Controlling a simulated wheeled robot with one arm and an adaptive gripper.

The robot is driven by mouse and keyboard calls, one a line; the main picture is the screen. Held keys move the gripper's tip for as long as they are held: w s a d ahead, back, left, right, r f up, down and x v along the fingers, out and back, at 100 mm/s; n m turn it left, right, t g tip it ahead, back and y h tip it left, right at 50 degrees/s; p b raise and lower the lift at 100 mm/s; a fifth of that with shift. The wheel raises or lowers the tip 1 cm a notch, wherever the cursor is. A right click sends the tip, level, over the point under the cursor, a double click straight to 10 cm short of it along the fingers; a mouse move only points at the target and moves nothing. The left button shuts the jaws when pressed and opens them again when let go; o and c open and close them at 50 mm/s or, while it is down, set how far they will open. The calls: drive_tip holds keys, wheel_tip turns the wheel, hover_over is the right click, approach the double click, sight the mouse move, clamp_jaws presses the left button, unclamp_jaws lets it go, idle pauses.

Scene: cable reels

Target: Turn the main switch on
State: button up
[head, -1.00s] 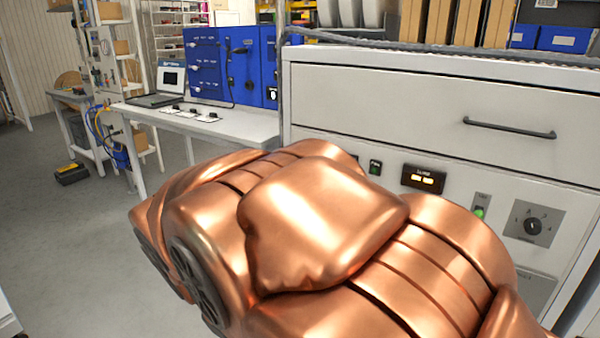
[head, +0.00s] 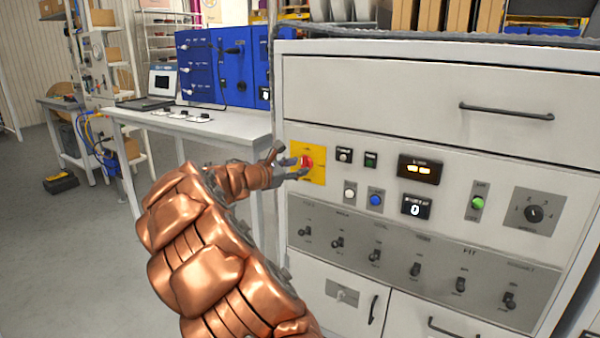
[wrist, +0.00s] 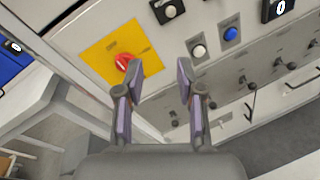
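The main switch is most likely the red rotary knob (head: 306,161) on a yellow plate (head: 318,176) at the left of the white cabinet's control panel. The red knob also shows in the wrist view (wrist: 124,62), above and left of the fingers. My gripper (head: 278,160) is just left of the yellow plate in the head view, its fingers spread. In the wrist view my gripper (wrist: 157,75) is open with nothing between its fingers. The left fingertip appears close to the knob; I cannot tell whether they touch.
A workbench (head: 190,122) with a laptop stands left.

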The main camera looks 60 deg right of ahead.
sight(302, 164)
drive_tip(key=w+d+f+n+t+h+b, duration=0.2)
drive_tip(key=w+d+f+n+t, duration=0.1)
drive_tip(key=w+d+f+n, duration=0.4)
drive_tip(key=shift+w+d+r+p, duration=0.15)
drive_tip(key=shift+w+d+p, duration=0.1)
drive_tip(key=shift+d, duration=1)
drive_tip(key=shift+w+d+r+p, duration=0.2)
drive_tip(key=shift+d+p, duration=0.1)
drive_tip(key=shift+d, duration=0.95)
drive_tip(key=shift+w+d+r+p, duration=0.1)
drive_tip(key=shift+w+d+p, duration=0.15)
drive_tip(key=shift+d, duration=1)
clamp_jaws()
drive_tip(key=shift+f, duration=0.1)
